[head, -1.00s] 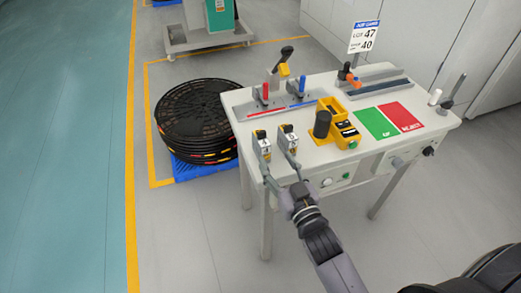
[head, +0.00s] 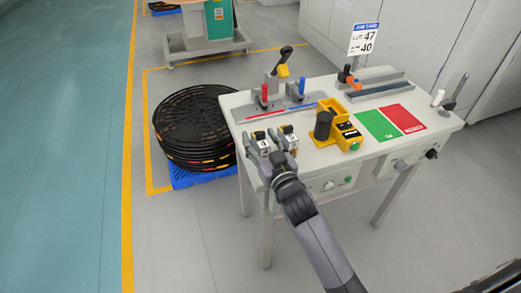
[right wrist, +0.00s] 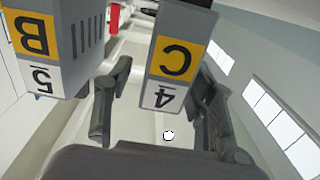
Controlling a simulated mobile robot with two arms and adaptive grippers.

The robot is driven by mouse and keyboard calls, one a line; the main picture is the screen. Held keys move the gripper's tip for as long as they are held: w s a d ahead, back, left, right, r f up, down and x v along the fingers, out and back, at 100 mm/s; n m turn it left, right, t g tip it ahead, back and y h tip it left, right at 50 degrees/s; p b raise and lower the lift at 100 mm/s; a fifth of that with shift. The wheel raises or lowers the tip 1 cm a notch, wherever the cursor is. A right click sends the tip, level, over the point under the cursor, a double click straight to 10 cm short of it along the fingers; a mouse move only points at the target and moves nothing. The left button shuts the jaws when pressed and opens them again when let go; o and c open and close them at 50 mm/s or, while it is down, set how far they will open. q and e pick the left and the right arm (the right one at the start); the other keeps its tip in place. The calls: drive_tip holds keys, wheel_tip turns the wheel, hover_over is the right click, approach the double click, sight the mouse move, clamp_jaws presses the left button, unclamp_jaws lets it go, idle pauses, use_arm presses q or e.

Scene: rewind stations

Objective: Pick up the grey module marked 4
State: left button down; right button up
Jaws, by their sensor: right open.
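The grey module marked 4 (head: 261,141) stands at the front left corner of the white table. Its yellow C label and the 4 show upside down in the right wrist view (right wrist: 177,60). My right gripper (head: 273,150) is open at that corner. In the right wrist view its two fingers (right wrist: 162,105) stand apart on either side of module 4's lower end, and I see no clear contact. A second grey module, marked B and 5 (right wrist: 38,52), is beside it, outside the fingers; in the head view (head: 288,136) it is partly hidden. My left gripper is not in view.
Module 5 is close beside the right gripper. Black reels (head: 194,125) stand left of the table.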

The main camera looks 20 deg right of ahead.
clamp_jaws()
idle(0.5)
